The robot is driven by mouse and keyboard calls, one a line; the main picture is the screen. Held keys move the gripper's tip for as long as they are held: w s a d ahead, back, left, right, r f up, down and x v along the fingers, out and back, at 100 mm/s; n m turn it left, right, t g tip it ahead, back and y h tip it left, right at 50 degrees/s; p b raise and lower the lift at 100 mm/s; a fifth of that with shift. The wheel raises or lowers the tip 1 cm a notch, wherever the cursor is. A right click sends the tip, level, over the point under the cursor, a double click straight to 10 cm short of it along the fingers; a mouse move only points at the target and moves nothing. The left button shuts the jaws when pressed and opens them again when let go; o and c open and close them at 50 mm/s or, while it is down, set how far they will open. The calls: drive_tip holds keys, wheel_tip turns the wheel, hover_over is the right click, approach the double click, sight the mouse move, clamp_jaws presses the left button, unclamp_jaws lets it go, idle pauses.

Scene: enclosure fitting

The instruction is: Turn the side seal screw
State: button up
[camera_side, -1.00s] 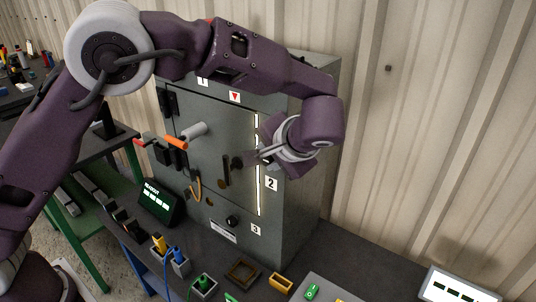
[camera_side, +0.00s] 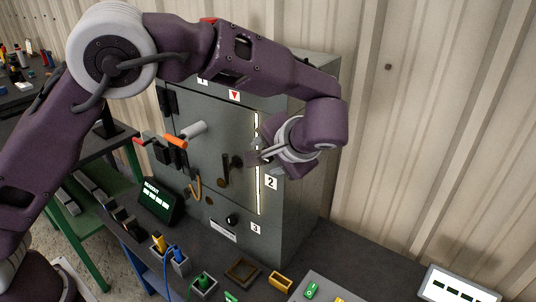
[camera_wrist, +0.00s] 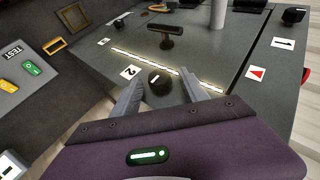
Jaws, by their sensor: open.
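The side seal screw appears to be the dark round head with a pale slot mark (camera_wrist: 160,84) in the wrist view, beside the label 2 and the lit strip. My gripper (camera_wrist: 161,80) is open, with one finger on each side of the screw in that picture. Whether the fingers touch it, I cannot tell. In the side view my gripper (camera_side: 264,156) is at the right edge of the grey enclosure's front (camera_side: 215,108), and the screw is hidden behind it.
A dark lever handle (camera_side: 236,161) sticks out just left of my gripper. A grey cylindrical handle (camera_side: 194,131) and an orange-tipped lever (camera_side: 175,142) project farther left. A lit strip (camera_side: 258,200) runs down the door edge. Small blocks and a switch panel (camera_side: 325,291) are on the bench below.

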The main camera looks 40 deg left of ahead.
drive_tip(key=v, duration=0.6)
drive_tip(key=shift+s+d+r, duration=0.2)
drive_tip(key=shift+d+r, duration=0.05)
drive_tip(key=shift+d, duration=0.05)
drive_tip(key=s+a+r+g+h, duration=0.2)
drive_tip(key=s+a+r+h, duration=0.35)
drive_tip(key=s+a, duration=0.65)
drive_tip(key=s+f+n+t+h, duration=0.1)
drive_tip(key=s+f+t+h, duration=0.1)
drive_tip(key=s, duration=1.3)
drive_tip(key=shift+s+a+f+n+t+h, duration=0.3)
drive_tip(key=shift+s+a+n+h, duration=0.1)
drive_tip(key=shift+a+h, duration=0.1)
